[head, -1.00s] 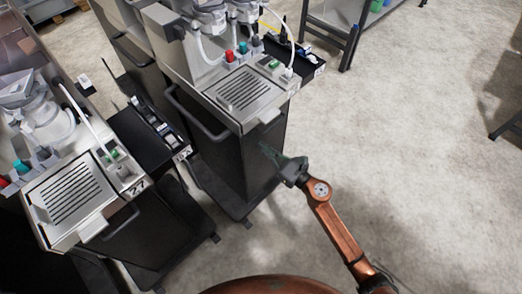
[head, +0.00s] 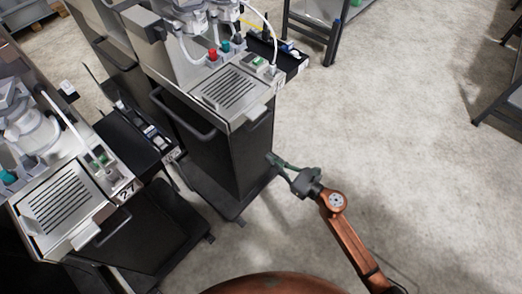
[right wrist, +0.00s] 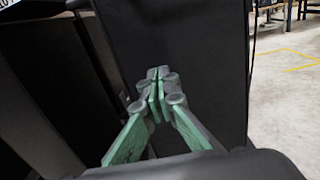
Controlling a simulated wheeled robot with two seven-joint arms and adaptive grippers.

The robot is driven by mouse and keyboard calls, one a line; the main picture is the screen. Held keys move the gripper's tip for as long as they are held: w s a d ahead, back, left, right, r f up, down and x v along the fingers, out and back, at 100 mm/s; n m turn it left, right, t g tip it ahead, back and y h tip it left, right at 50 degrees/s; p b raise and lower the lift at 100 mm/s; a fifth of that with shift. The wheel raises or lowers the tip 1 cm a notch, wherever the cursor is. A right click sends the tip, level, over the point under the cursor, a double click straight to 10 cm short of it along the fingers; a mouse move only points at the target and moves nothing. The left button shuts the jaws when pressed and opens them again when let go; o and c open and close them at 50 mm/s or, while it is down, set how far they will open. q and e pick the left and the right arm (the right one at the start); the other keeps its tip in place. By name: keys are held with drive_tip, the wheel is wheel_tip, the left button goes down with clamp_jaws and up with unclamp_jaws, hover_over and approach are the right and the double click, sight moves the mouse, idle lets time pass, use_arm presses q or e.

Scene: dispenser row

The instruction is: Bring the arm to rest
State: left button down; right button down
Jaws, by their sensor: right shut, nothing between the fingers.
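My right arm (head: 345,235), orange-brown with a dark wrist, comes in from the lower right in the head view. My right gripper (head: 270,158) has green fingers and points left toward the dark lower body of a dispenser cart (head: 215,130). I cannot tell whether the fingertips touch the cart. In the right wrist view the fingertips (right wrist: 157,78) meet, with nothing between them, in front of a black cart panel (right wrist: 190,40). My left gripper is not in view.
A second dispenser (head: 65,205), marked 27, stands at the left. A black side tray (head: 130,145) lies between the dispensers. Dark frame legs (head: 320,40) stand at the top, and another stand (head: 500,110) is at the right edge. The floor (head: 400,120) on the right is clear.

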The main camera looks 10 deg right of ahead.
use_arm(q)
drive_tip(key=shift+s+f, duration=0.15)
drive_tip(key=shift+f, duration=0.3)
use_arm(e)
drive_tip(key=v, duration=0.4)
drive_tip(key=shift+s+d, duration=0.1)
drive_tip(key=shift+d, duration=0.2)
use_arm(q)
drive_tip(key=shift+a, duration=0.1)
